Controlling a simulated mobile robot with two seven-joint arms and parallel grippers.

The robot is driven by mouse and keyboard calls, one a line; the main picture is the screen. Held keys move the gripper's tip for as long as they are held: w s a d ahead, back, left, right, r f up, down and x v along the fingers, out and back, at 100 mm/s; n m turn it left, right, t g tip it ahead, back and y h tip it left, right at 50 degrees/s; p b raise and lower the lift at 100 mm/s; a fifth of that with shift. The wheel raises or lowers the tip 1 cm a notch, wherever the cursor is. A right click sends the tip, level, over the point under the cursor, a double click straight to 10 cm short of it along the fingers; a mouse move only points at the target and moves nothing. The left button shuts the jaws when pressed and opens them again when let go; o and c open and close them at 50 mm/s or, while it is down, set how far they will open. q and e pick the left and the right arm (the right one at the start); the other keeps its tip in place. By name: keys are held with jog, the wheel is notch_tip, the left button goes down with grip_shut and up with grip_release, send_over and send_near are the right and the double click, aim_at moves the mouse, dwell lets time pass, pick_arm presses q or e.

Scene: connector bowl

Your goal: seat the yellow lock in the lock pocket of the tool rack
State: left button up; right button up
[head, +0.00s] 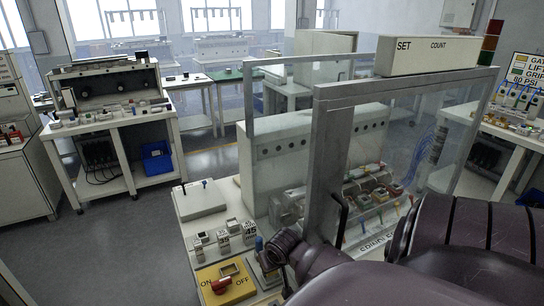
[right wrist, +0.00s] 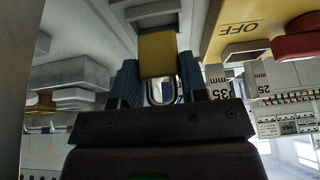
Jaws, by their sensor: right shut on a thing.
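My right gripper (right wrist: 158,85) has its blue fingers on either side of the yellow lock (right wrist: 157,54) and is shut on it. The lock's metal shackle shows between the fingers, on the side toward the palm. The lock's far end is right at a light grey recessed part (right wrist: 150,12), which may be the tool rack's pocket; I cannot tell whether it is inside or only in front. In the head view my dark right arm comes in from the right, with the gripper low near the bench's front; the lock is not clear there. My left gripper is not in view.
A yellow OFF panel (head: 238,286) with a red knob (head: 221,285) is close beside the gripper. White size-marked blocks (head: 223,241) stand behind it. A clear-walled guard with a grey post (head: 327,165) stands to the right. A white box (head: 200,198) lies at back left.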

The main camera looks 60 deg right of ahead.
jog(key=shift+f, duration=1.15)
jog(key=shift+f, duration=0.1)
jog(key=o, duration=1)
jog(key=shift+o, duration=0.2)
